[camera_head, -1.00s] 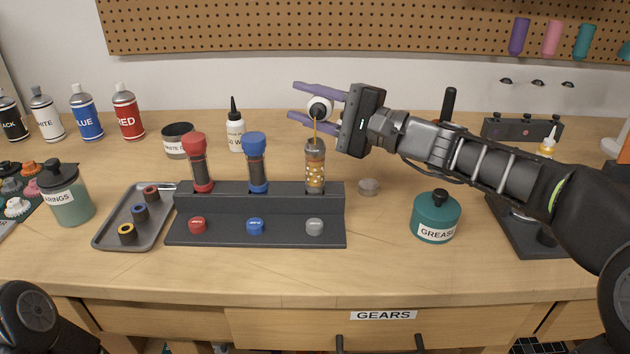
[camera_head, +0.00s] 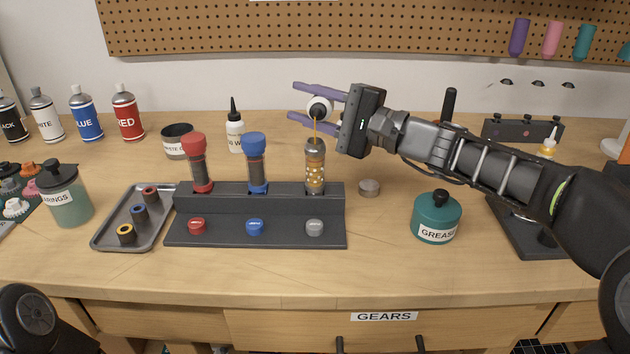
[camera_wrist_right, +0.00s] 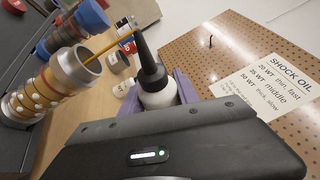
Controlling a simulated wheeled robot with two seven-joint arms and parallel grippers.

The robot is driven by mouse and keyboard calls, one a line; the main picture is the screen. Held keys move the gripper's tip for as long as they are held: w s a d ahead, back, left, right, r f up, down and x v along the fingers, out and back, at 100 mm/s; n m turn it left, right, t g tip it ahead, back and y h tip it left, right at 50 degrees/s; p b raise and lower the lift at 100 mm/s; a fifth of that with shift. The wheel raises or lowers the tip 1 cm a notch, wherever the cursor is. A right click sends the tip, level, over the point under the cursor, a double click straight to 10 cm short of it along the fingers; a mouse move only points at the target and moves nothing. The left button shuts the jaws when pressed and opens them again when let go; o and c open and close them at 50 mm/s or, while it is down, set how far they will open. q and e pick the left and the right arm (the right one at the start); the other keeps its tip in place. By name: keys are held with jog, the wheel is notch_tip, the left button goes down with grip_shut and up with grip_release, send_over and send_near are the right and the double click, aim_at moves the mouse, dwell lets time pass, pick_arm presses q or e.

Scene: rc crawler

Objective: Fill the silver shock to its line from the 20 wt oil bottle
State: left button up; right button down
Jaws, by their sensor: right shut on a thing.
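My right gripper (camera_head: 318,107), with purple fingers, is shut on a white oil bottle (camera_head: 320,104). It holds the bottle tipped over above the silver shock (camera_head: 315,168). The bottle's weight label cannot be read here. A thin amber stream runs from its black nozzle into the shock's open top. In the right wrist view the bottle (camera_wrist_right: 158,92) points its nozzle towards the shock (camera_wrist_right: 50,85), and the stream enters the rim. Amber shows inside the clear body behind the coil; the line cannot be made out. The shock stands upright in the dark stand (camera_head: 190,215). My left gripper is out of view.
A red shock (camera_head: 199,165) and a blue shock (camera_head: 257,165) stand in the same stand, with red, blue and grey caps in front. Another white bottle (camera_head: 235,133) stands behind. A tray (camera_head: 105,240) lies left.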

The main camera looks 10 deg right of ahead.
aim_at(309, 111)
dwell(0.5)
jog(key=m+p, duration=0.1)
jog(key=p, duration=0.1)
jog(key=f+m+h+p, duration=0.1)
jog(key=m+p, duration=0.1)
jog(key=shift+s+a+g, duration=0.1)
jog(key=shift+s+g, duration=0.2)
jog(key=shift+s, duration=0.05)
jog(key=s+m+p, duration=0.1)
jog(key=p, duration=0.3)
jog(key=r+m+g+p, duration=0.1)
jog(key=m+p, duration=0.1)
jog(key=p, duration=0.3)
jog(key=s+a+r+m+g+h+p, duration=0.1)
jog(key=p, duration=0.4)
jog(key=shift+s+m, duration=0.3)
jog(key=shift+m, duration=0.1)
jog(key=shift+s+f+p, duration=0.1)
jog(key=shift+p, duration=0.25)
jog(key=shift+f, duration=0.2)
